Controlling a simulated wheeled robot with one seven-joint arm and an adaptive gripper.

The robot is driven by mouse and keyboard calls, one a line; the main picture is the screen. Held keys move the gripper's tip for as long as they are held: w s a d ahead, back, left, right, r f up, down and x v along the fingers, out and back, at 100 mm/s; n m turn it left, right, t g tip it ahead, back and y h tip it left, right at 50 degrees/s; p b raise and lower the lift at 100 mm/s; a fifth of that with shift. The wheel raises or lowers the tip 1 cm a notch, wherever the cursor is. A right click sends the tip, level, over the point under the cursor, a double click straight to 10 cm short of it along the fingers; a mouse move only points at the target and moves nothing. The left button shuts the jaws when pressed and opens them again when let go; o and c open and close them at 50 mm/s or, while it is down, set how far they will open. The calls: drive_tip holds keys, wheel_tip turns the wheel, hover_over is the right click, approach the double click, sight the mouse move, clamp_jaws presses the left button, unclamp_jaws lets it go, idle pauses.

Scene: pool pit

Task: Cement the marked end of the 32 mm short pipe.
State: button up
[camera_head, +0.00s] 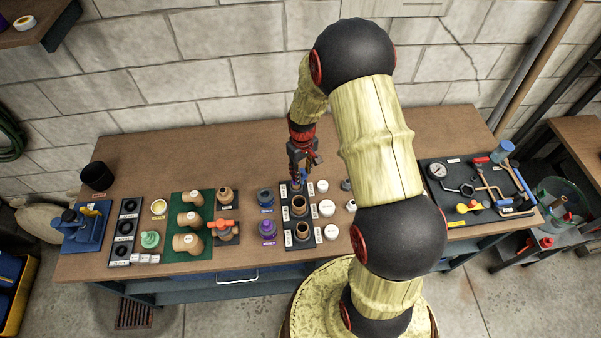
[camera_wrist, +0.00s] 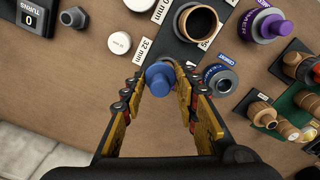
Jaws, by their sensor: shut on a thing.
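My gripper (camera_head: 302,168) points down over the back of the dark pipe tray (camera_head: 290,216). In the wrist view its yellow fingers (camera_wrist: 159,86) are shut on a blue cap-like applicator (camera_wrist: 160,80). The applicator is right beside the "32 mm" label (camera_wrist: 143,50); the short pipe there is hidden, and I cannot tell whether the two touch. The cement can (camera_wrist: 221,79), with a blue label, stands beside the tray with its grey neck showing. It also shows in the head view (camera_head: 265,197). A wider brown pipe (camera_wrist: 200,22) stands upright on the tray.
A purple-capped primer can (camera_head: 267,229) stands in front of the cement can. White caps (camera_head: 327,208) line the tray's right side. Brown fittings (camera_head: 187,242) stand on a green mat to the left. A tool board (camera_head: 440,170) is at the right. The back of the bench is clear.

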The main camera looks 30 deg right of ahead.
drive_tip(key=shift+w+d, duration=0.15)
drive_tip(key=shift+w+d, duration=0.3)
drive_tip(key=shift+w, duration=0.15)
drive_tip(key=shift+w+b, duration=0.2)
drive_tip(key=shift+b, duration=0.15)
drive_tip(key=shift+w, duration=0.45)
drive_tip(key=shift+w+a, duration=0.1)
drive_tip(key=shift+w, duration=0.25)
drive_tip(key=shift+w+a+b, duration=0.15)
drive_tip(key=shift+w+b, duration=0.1)
drive_tip(key=shift+b, duration=0.05)
